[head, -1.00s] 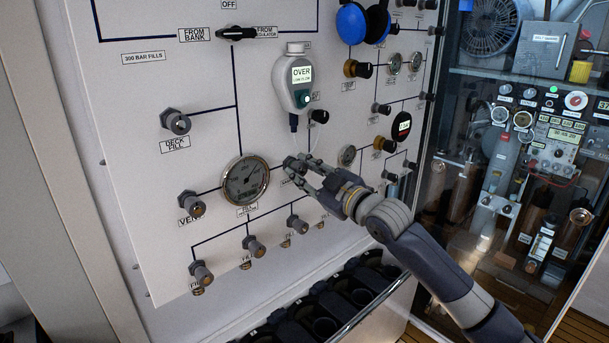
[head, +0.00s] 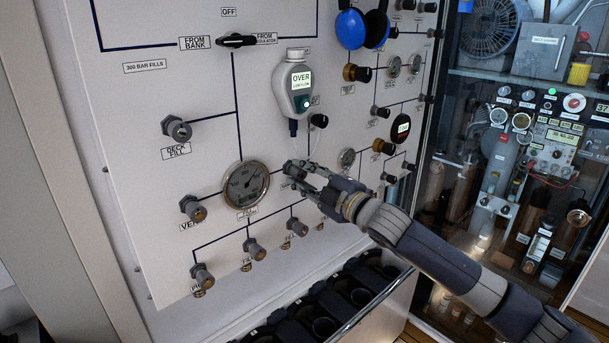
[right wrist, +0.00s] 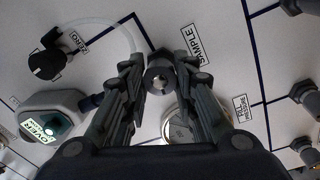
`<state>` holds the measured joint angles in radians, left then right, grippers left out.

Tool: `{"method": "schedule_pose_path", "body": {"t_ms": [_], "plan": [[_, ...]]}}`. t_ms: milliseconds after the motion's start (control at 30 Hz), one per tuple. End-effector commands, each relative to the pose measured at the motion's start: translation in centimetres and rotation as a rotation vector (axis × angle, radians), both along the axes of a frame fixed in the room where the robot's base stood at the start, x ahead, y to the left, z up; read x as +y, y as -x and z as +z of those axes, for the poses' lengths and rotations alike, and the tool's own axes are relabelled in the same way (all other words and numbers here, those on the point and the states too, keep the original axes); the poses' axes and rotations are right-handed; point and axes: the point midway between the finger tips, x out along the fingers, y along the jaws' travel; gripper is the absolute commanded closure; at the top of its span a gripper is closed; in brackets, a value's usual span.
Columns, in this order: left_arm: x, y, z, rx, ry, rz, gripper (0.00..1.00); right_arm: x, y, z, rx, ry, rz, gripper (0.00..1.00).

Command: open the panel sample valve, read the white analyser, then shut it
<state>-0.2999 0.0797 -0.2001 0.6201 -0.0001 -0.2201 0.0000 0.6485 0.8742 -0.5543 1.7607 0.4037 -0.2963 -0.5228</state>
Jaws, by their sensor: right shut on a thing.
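The white analyser (head: 299,84) hangs on the panel in the head view. Its screen reads OVER, with small text below that looks like LOW FLOW. It also shows at the left of the right wrist view (right wrist: 62,115). My right gripper (head: 292,172) is at the panel below the analyser, right of the large gauge. In the right wrist view its fingers are closed around the sample valve knob (right wrist: 158,74), beside the SAMPLE label (right wrist: 196,47). In the head view the fingers hide most of this knob. My left gripper is out of view.
The large round gauge (head: 245,188) sits just left of my right gripper. Fill fittings (head: 297,226) stick out below. A FROM BANK selector (head: 236,41) is above left. A dark round analyser (head: 400,128) and blue ear defenders (head: 352,28) are at right. Black bins (head: 325,325) stand below.

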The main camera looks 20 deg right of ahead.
Motion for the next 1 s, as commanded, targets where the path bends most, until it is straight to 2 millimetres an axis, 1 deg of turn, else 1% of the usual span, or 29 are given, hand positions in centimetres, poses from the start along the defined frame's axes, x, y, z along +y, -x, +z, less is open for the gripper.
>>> {"method": "schedule_pose_path", "body": {"t_ms": [333,367,400,433,800,867,1000], "plan": [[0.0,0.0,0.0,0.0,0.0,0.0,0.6,0.0,0.0,0.0,-0.002,0.001,0.0,0.97],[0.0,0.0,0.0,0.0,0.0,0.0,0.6,0.0,0.0,0.0,-0.002,0.001,0.0,0.67],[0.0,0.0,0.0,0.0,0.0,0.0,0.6,0.0,0.0,0.0,-0.002,0.001,0.0,0.58],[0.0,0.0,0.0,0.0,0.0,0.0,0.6,0.0,0.0,0.0,-0.002,0.001,0.0,0.53],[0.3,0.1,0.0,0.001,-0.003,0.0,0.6,-0.1,0.1,0.0,0.0,0.001,0.0,0.53],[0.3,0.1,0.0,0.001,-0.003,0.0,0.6,-0.2,0.4,0.0,0.0,0.001,0.0,0.53],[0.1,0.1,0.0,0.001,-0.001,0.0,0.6,-0.7,1.9,-0.2,0.001,0.0,-0.001,0.53]]}}
